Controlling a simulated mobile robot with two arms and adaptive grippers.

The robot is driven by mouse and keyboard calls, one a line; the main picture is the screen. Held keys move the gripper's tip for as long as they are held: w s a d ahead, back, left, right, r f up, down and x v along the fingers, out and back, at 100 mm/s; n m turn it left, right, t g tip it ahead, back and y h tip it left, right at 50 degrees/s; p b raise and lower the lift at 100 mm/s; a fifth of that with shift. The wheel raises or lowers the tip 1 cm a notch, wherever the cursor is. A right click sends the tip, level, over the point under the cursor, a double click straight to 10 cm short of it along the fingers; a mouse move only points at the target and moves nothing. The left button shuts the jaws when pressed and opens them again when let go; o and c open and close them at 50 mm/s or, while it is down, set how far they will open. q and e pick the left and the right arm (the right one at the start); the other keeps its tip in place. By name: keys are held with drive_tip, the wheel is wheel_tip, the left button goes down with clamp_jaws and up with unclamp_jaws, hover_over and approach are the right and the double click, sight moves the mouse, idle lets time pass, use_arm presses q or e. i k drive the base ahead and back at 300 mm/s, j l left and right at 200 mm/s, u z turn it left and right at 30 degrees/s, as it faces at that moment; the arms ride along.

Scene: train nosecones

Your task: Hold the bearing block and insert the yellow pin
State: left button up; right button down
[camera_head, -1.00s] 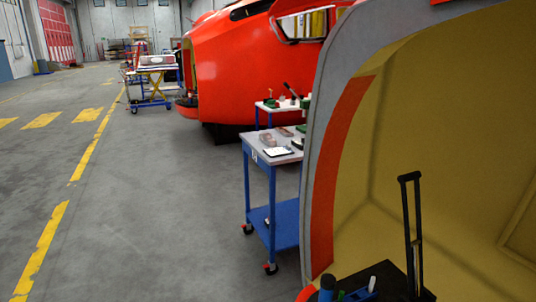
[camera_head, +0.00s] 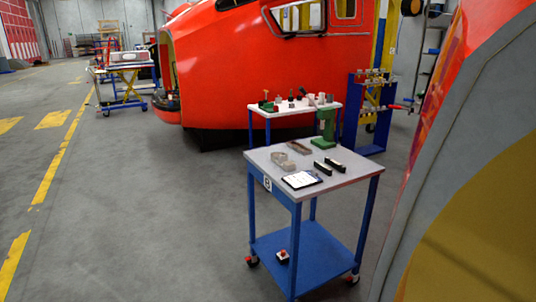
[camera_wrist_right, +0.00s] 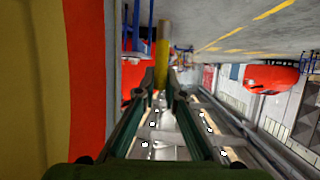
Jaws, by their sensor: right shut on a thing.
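In the right wrist view, my right gripper (camera_wrist_right: 163,84) has its two dark green fingers closed on the yellow pin (camera_wrist_right: 163,45), which sticks out past the fingertips. In the head view neither of my grippers shows. On the blue cart's grey top (camera_head: 263,158) lie a grey-brown metal piece (camera_head: 284,160) and a smaller brownish piece (camera_head: 299,147) behind it. I cannot tell whether either is the bearing block.
The cart also holds a clipboard (camera_head: 302,180) and two dark bars (camera_head: 329,166). An orange-rimmed nosecone (camera_head: 455,200) blocks the right. The floor at left is clear.

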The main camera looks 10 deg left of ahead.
sight(283, 164)
drive_tip(key=i+j+z, duration=0.1)
drive_tip(key=i+j, duration=0.2)
drive_tip(key=i+j+z, duration=0.1)
drive_tip(key=i+j, duration=0.15)
drive_tip(key=j, duration=0.2)
drive_tip(key=i+j+z, duration=0.1)
drive_tip(key=i+j, duration=0.15)
drive_tip(key=j, duration=0.2)
drive_tip(key=i+j+z, duration=0.1)
drive_tip(key=i+j, duration=0.15)
drive_tip(key=j, duration=0.15)
